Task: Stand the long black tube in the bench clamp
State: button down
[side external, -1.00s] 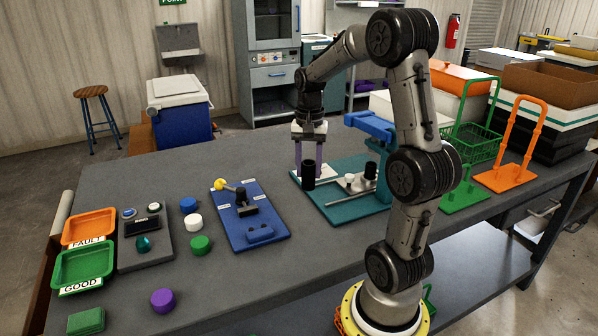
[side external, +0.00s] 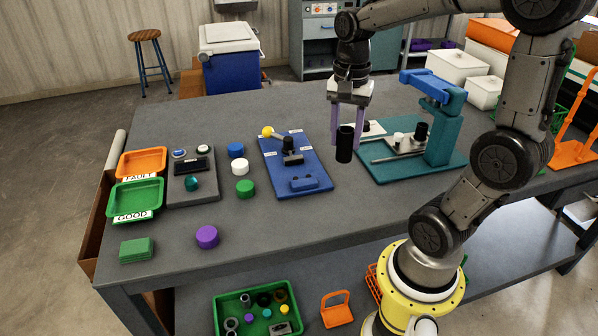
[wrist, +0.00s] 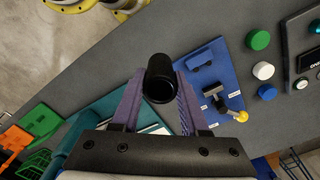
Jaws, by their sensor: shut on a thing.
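My gripper (side external: 347,128) is shut on the long black tube (side external: 344,146), its purple fingers on either side of it. The tube hangs upright in the side view, in front of the gap between the blue board and the teal plate; its exact height is unclear. In the wrist view the tube (wrist: 160,78) shows its dark open end between the fingers (wrist: 160,98). The blue board (side external: 270,172) carries a black lever clamp with a yellow knob (side external: 267,132) and a low blue block (side external: 304,183); it looks like the bench clamp. Nothing stands in it.
A teal press (side external: 442,135) on a teal plate (side external: 440,172) stands right of the tube. Left of the blue board are loose caps (side external: 240,166), a grey control box (side external: 190,184) and orange and green trays (side external: 135,194). Bare grey bench lies in front of the blue board.

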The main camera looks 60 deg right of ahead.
jog(key=shift+n, duration=0.3)
jog(key=w+d+f, duration=0.1)
jog(key=w+f, duration=0.2)
jog(key=w, duration=0.1)
jog(key=w+d+f, duration=0.1)
jog(key=w+f, duration=0.2)
jog(key=w, duration=0.1)
jog(key=w+d+f, duration=0.2)
jog(key=w+f, duration=0.1)
jog(key=w, duration=0.2)
jog(key=shift+w+f, duration=0.1)
jog(key=shift+f, duration=0.1)
jog(key=shift+w+d+f, duration=0.1)
jog(key=shift+f, duration=1.55)
jog(key=shift+f, duration=0.15)
jog(key=shift+c, duration=2.1)
grip_release()
